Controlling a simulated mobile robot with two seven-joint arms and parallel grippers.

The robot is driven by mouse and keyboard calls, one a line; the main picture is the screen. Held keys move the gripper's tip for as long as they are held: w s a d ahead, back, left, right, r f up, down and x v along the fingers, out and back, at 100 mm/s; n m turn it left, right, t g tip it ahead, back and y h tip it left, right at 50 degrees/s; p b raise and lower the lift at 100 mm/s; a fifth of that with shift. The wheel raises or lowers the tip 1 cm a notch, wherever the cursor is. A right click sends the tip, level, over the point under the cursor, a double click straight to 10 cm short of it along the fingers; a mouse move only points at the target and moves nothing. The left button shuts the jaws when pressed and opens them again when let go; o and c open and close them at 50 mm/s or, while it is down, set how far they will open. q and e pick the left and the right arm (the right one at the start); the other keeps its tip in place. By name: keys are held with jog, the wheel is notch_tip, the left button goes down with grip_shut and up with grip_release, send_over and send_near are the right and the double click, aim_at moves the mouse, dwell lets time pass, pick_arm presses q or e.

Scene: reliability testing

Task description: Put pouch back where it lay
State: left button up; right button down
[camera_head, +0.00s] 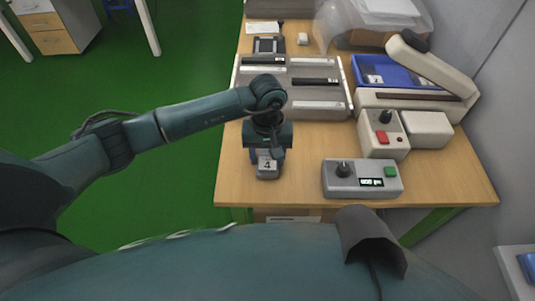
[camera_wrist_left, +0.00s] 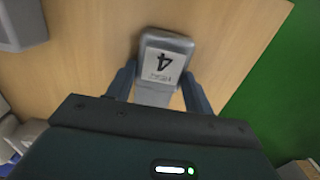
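The pouch is a small grey packet with a white label marked 4 (camera_head: 267,168), near the front left edge of the wooden table. It also shows in the left wrist view (camera_wrist_left: 165,58), with its label upside down. My left gripper (camera_head: 268,150) points down over it from above. In the left wrist view the two fingertips (camera_wrist_left: 159,70) lie on either side of the pouch, very close to its edges. Whether they press on it is unclear. Whether the pouch rests on the table is also hard to tell. My right gripper is out of view.
A grey tray (camera_head: 318,112) with marked strips lies behind the pouch. A grey control box with a dial (camera_head: 350,190) stands to its right. Further right are a red-button box (camera_head: 372,148), a beige sealer (camera_head: 440,72) and a blue bin (camera_head: 372,62). Bare wood (camera_head: 305,145) lies between.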

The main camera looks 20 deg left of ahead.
aim_at(267, 158)
pick_arm(q)
jog(key=o, duration=0.5)
jog(key=shift+c, duration=0.2)
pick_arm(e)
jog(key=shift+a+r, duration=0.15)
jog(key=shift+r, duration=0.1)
pick_arm(q)
jog(key=shift+r+p, duration=0.3)
jog(key=shift+p, duration=0.05)
jog(key=shift+w+r, duration=0.1)
jog(key=shift+r, duration=0.25)
notch_tip(267, 158, up, 11)
jog(key=b, duration=0.1)
jog(key=shift+b, duration=0.4)
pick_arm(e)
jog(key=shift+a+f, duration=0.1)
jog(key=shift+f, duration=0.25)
